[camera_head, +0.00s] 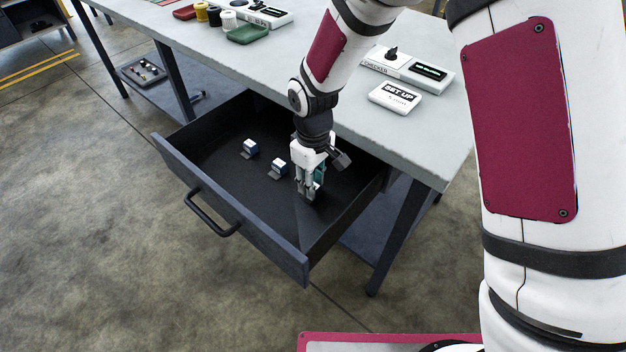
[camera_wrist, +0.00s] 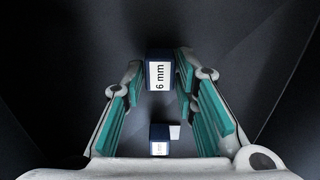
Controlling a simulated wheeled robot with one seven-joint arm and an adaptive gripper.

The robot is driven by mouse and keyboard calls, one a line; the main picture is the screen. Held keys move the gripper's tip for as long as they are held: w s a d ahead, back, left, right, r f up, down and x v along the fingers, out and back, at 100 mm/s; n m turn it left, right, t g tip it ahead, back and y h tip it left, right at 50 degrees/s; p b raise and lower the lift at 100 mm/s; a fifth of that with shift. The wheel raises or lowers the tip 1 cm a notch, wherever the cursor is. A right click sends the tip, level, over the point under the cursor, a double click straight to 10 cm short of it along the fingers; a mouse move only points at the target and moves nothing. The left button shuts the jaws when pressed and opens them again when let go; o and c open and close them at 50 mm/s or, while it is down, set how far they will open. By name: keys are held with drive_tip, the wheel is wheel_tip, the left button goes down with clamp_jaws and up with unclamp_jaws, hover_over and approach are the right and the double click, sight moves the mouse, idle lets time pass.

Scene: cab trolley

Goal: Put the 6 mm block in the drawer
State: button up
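The 6 mm block (camera_wrist: 161,76), dark blue with a white "6 mm" label, is between my gripper's fingertips in the wrist view. The fingers lie close along both its sides and appear shut on it. My gripper (camera_head: 308,193) points down inside the open drawer (camera_head: 277,258), at its right part, and hides this block from the head view. The fingertips are low, near the drawer floor; whether the block touches the floor cannot be told.
Two other blue-and-white blocks stand in the drawer, one nearer my gripper (camera_head: 279,166) and one farther left (camera_head: 250,147). Bare drawer floor lies in front.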

drive_tip(key=shift+o, duration=0.9)
wheel_tip(320, 180, up, 12)
drive_tip(key=p, duration=0.2)
drive_tip(key=shift+r, duration=0.2)
